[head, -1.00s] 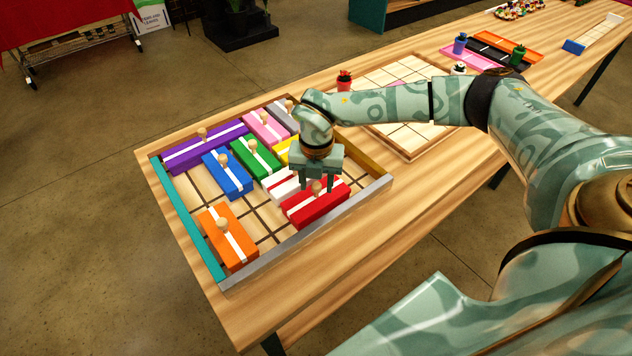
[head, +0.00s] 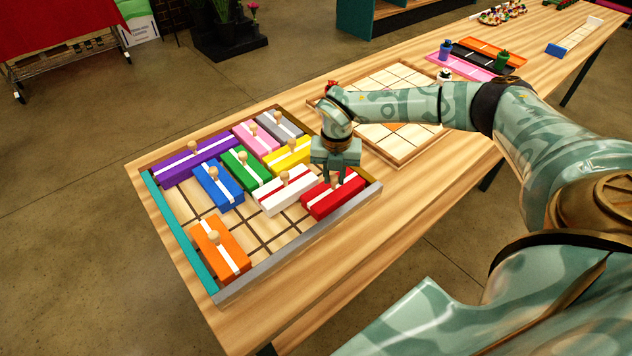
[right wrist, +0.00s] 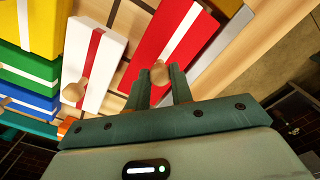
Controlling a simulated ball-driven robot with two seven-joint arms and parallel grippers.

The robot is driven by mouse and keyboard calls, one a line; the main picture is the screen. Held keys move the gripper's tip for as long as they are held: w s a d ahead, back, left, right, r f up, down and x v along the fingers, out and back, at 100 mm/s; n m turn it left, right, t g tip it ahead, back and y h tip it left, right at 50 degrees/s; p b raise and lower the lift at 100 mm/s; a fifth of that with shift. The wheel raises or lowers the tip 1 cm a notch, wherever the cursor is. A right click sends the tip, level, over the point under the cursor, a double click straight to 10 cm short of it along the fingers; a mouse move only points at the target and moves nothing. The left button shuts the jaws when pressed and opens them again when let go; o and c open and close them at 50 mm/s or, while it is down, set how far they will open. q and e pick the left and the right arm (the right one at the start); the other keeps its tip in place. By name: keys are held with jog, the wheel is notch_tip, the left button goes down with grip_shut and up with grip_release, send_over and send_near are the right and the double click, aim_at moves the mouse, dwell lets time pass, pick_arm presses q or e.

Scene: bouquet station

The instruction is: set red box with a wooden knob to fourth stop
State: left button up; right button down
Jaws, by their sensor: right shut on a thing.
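The red box (head: 322,207) with a white stripe and a wooden knob lies in the walled tray (head: 300,243), along its grey front wall and near the right corner. My right gripper (head: 336,179) is above it, its fingers shut on the red box's knob. In the right wrist view, the knob (right wrist: 158,72) shows between the two fingertips, and the red box (right wrist: 147,48) lies beyond them. I cannot tell whether the box touches the tray's right wall. My left gripper is not in view.
The white box (head: 272,203) lies just left of the red one. Blue (head: 226,196), green, yellow, pink, grey and purple boxes fill the back. An orange box (head: 220,250) lies at the front left. Bare grid (head: 268,232) shows between the orange and red boxes.

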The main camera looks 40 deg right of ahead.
jog(key=shift+d, duration=0.35)
jog(key=shift+w+a, duration=0.1)
jog(key=c, duration=1.2)
grip_release()
jog(key=shift+d, duration=0.2)
jog(key=shift+c, duration=0.2)
jog(key=shift+a+r, duration=0.1)
jog(key=shift+r, duration=0.1)
notch_tip(320, 180, up, 16)
jog(key=p, duration=0.2)
